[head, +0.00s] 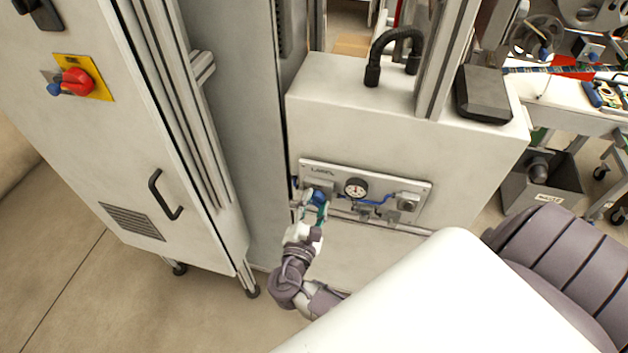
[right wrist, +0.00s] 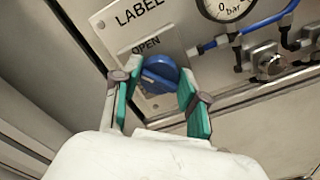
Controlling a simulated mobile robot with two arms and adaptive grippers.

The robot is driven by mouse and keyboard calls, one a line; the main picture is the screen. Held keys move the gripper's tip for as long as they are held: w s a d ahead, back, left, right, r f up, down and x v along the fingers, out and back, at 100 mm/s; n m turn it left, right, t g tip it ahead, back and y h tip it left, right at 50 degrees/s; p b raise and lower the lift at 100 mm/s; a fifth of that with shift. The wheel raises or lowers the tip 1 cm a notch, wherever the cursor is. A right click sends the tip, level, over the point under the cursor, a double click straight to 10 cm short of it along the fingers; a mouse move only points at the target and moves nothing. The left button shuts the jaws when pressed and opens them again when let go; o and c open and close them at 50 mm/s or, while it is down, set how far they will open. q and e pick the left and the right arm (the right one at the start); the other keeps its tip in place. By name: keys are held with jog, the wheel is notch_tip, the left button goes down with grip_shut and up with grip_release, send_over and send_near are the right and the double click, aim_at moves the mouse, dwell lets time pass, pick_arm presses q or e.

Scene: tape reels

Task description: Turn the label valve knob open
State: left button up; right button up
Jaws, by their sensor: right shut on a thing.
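The label valve knob (right wrist: 160,72) is blue and sits on the panel marked LABEL, just below the word OPEN, in the right wrist view. It also shows small in the head view (head: 319,198), at the panel's left end. My right gripper (right wrist: 156,82) has its two green-padded fingers on either side of the knob and is shut on it. In the head view, this gripper (head: 312,209) reaches up to the panel from below. Lettering beside the knob is partly hidden by a finger. My left gripper is not in view.
A round pressure gauge (head: 356,188) and blue tubing (head: 372,200) with metal fittings sit right of the knob on the panel (head: 420,187). A tall cabinet with a red switch (head: 77,82) stands left. A bin (head: 545,180) stands on the right. Floor is clear at lower left.

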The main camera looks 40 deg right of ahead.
jog(key=m+b, duration=0.4)
jog(key=shift+f, duration=0.3)
jog(key=shift+s+r+m+b, duration=0.1)
jog(key=shift+m+b, duration=1.05)
jog(key=shift+m, duration=0.45)
jog(key=o, duration=1.1)
jog(key=shift+r, duration=0.1)
jog(key=shift+o, duration=0.2)
jog(key=v, duration=1.2)
